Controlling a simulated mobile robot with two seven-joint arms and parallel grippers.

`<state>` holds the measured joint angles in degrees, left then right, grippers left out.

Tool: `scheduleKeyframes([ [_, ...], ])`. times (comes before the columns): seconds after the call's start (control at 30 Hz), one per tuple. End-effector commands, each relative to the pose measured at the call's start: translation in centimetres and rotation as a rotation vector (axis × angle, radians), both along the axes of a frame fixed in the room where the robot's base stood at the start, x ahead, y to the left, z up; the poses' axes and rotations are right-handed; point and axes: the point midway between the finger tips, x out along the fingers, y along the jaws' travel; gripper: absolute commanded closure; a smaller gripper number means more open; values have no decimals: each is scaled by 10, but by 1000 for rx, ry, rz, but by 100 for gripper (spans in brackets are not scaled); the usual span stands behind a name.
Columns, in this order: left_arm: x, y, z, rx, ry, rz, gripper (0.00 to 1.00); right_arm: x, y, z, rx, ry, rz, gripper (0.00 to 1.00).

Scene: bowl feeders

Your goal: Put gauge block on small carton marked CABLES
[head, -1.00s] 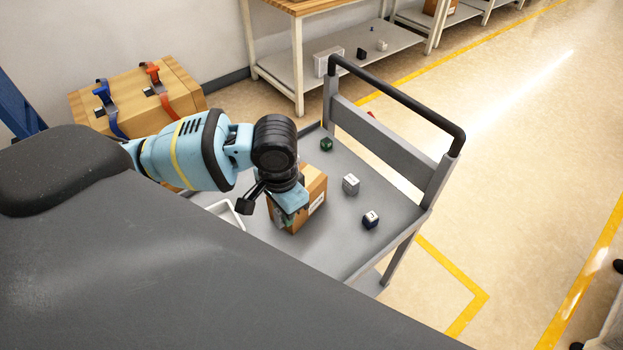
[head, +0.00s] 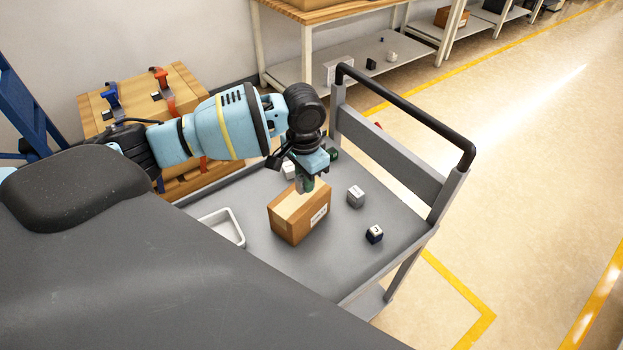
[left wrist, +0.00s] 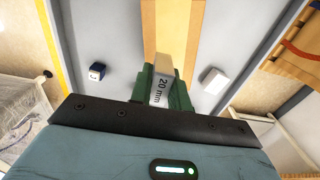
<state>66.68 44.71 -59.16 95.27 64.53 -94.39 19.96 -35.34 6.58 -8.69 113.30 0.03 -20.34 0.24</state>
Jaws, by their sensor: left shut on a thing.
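The gauge block (left wrist: 161,88) is a light grey block marked 20 mm in the left wrist view. My left gripper (head: 305,186) is shut on it, its green fingers either side of the block. In the head view the fingers mostly hide the block. The small carton (head: 287,222) is a brown box with a white label on its right-hand face, its lettering too small to read. It stands on the grey cart. The gripper hangs over the carton's far part; I cannot tell whether the block touches its top. The carton top (left wrist: 172,20) also shows beyond the block in the left wrist view.
A black handle (head: 410,112) rises at the cart's far right. A strapped wooden crate (head: 185,85) stands behind.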

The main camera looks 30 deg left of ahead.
Motion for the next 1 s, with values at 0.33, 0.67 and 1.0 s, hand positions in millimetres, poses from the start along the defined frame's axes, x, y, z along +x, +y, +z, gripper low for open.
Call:
scheduleKeyframes([
  [0.33, 22, 4, -2, 0, 0, -1, 100, -2, 1, -4, 3, 8, -1, 64],
  [0.67, 29, 6, -24, 1, 3, -2, 100, -5, 1, -8, 2, 16, 0, 64],
  [1.0, 30, 6, -37, 0, -2, -2, 100, -5, 1, -9, 2, 17, 0, 64],
])
